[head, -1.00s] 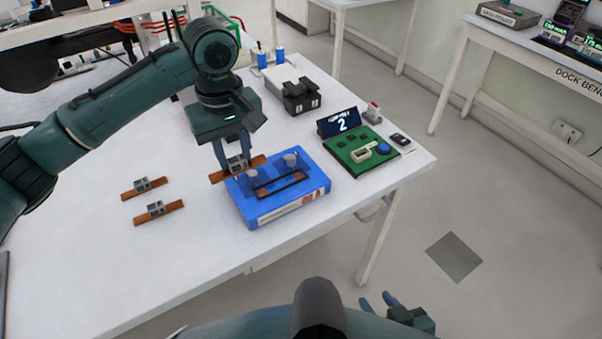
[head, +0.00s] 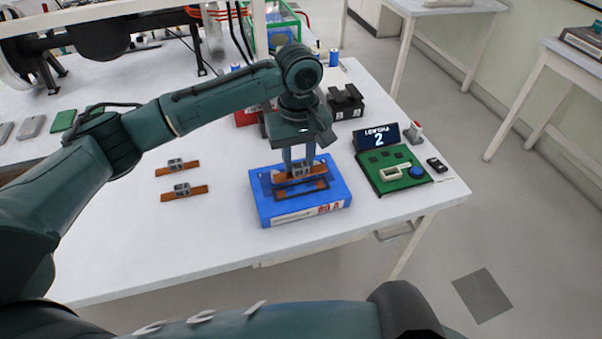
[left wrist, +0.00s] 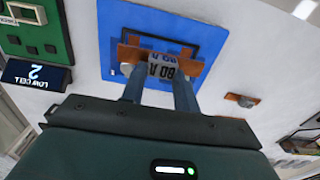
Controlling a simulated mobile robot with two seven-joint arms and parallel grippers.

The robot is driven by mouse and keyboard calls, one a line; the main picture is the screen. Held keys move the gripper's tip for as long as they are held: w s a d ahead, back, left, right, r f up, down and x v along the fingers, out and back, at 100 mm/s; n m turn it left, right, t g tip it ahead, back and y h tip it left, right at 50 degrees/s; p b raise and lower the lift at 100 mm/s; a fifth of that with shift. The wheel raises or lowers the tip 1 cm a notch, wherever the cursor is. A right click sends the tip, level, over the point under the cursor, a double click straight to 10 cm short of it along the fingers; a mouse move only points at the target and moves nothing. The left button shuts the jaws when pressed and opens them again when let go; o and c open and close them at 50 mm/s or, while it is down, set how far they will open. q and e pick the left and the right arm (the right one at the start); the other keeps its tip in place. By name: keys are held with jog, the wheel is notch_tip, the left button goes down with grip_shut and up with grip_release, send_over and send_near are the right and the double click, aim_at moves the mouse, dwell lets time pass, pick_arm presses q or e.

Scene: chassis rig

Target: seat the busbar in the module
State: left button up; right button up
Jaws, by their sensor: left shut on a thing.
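My left gripper (head: 300,158) is shut on a busbar (head: 302,173), an orange-brown bar with a grey block at its middle. It holds the bar over the top of the blue module (head: 262,197), by the dark rectangular outline there. In the left wrist view the busbar (left wrist: 163,66) lies slightly askew to that outline on the module (left wrist: 98,60), between the gripper fingers (left wrist: 158,88). I cannot tell whether the bar touches the module. Two more busbars, one farther (head: 177,168) and one nearer (head: 184,193), lie on the table to the left. My right gripper is out of view.
A green board (head: 392,172) with a blue button stands right of the module, with a display (head: 377,137) showing 2 behind it. A black block (head: 345,103) stands behind the module. The white table (head: 180,235) is clear at the front left.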

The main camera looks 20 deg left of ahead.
aim_at(300, 174)
pick_arm(q)
jog(key=shift+f, duration=2.3)
jog(key=o, duration=1)
jog(key=shift+f, duration=0.1)
notch_tip(300, 174, up, 12)
jog(key=shift+f, duration=0.2)
jog(key=shift+r, duration=0.4)
jog(key=shift+f, duration=0.1)
